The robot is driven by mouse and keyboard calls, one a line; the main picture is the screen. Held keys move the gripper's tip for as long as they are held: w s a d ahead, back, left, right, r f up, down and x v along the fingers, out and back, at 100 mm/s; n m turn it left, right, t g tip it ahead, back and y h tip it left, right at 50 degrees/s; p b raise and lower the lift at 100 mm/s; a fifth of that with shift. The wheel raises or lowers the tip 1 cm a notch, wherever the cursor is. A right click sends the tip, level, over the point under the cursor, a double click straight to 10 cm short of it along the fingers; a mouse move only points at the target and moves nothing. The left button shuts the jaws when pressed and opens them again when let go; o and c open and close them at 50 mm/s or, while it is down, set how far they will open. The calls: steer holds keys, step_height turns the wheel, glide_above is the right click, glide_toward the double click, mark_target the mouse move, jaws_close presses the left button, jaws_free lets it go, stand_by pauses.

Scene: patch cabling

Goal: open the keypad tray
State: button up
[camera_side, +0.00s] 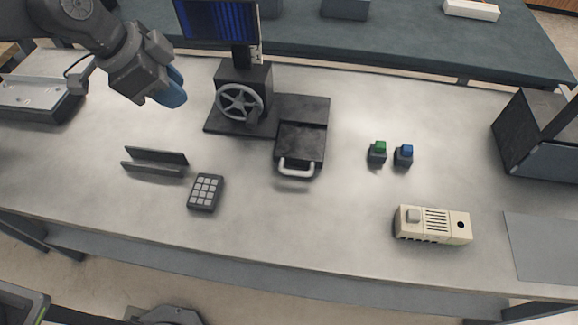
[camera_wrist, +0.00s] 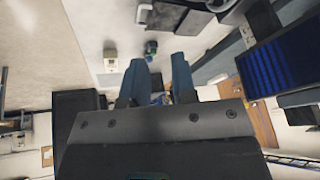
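The tray (camera_side: 301,140) is a dark box with a pale U-shaped handle (camera_side: 296,168) on its front, beside the handwheel unit, and looks shut. Its dark top and pale handle also appear to show at the top of the wrist view (camera_wrist: 168,16). A keypad (camera_side: 205,191) with pale keys lies on the bench, left of the tray and nearer the front edge. My gripper (camera_side: 172,92) is raised above the bench at upper left, well away from the tray. In the wrist view its two blue fingers (camera_wrist: 160,72) stand apart with nothing held between them.
A handwheel (camera_side: 240,103) and monitor (camera_side: 217,18) stand left of and behind the tray. A slotted dark holder (camera_side: 155,162) is left of the keypad. Green (camera_side: 378,152) and blue (camera_side: 403,155) buttons and a beige box (camera_side: 433,225) are on the right. The bench before the handle is clear.

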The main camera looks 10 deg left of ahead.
mark_target(298, 172)
steer(key=w+d+f+m, duration=0.1)
steer(key=d+f+m, duration=0.1)
steer(key=d+f, duration=0.4)
steer(key=w+d+f+m+g, duration=0.1)
steer(key=w+d+f, duration=0.1)
steer(key=d+f, duration=0.4)
steer(key=w+d+f+m+h, duration=0.1)
steer(key=d+f+m, duration=0.1)
steer(key=d+f, duration=0.5)
steer(key=shift+w+f+m, duration=0.15)
steer(key=shift+w+f, duration=0.05)
steer(key=shift+f, duration=1.25)
steer(key=shift+w+f+m, duration=0.15)
steer(key=shift+f, duration=1.3)
jaws_close()
